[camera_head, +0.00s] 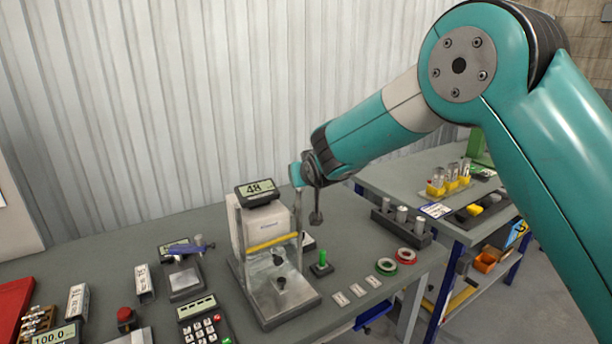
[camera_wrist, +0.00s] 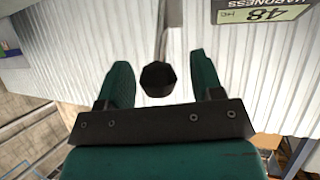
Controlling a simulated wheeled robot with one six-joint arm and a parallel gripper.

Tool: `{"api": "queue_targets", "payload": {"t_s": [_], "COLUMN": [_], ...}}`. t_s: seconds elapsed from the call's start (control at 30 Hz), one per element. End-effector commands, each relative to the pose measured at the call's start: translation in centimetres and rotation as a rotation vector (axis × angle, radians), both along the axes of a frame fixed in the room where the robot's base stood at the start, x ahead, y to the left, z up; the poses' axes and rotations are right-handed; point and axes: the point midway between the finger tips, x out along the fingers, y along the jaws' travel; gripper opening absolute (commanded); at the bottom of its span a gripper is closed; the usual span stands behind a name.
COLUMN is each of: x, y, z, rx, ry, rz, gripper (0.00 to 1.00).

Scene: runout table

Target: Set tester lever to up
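The hardness tester (camera_head: 262,232) stands on the bench with a display reading 48 on top; the display (camera_wrist: 262,12) shows upside down in the wrist view. A thin lever rod (camera_head: 299,228) stands roughly upright at the tester's right side, its top close to my gripper (camera_head: 296,176). In the wrist view, the dark lever knob (camera_wrist: 158,79) appears between the two teal fingers of my gripper (camera_wrist: 163,82). The fingers are open, with a gap showing on each side of the knob. In the head view, the knob is hidden or too small to tell.
A green-knobbed switch (camera_head: 322,264) and two rings, one red (camera_head: 405,256) and one green (camera_head: 386,266), lie right of the tester. A dark block with grey cylinders (camera_head: 402,216) stands behind them. A keypad (camera_head: 203,322) and small scale (camera_head: 185,280) stand left.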

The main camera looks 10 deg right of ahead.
Motion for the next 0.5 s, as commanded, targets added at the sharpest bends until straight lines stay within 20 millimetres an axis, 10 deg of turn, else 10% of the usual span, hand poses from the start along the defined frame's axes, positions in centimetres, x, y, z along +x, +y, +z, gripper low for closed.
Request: {"api": "queue_targets", "payload": {"t_s": [0.5], "x": [-6.0], "y": [-0.7], "z": [2.9], "rx": [0.001], "ry": [-0.003], "rz": [0.002], "gripper": [0.6]}}
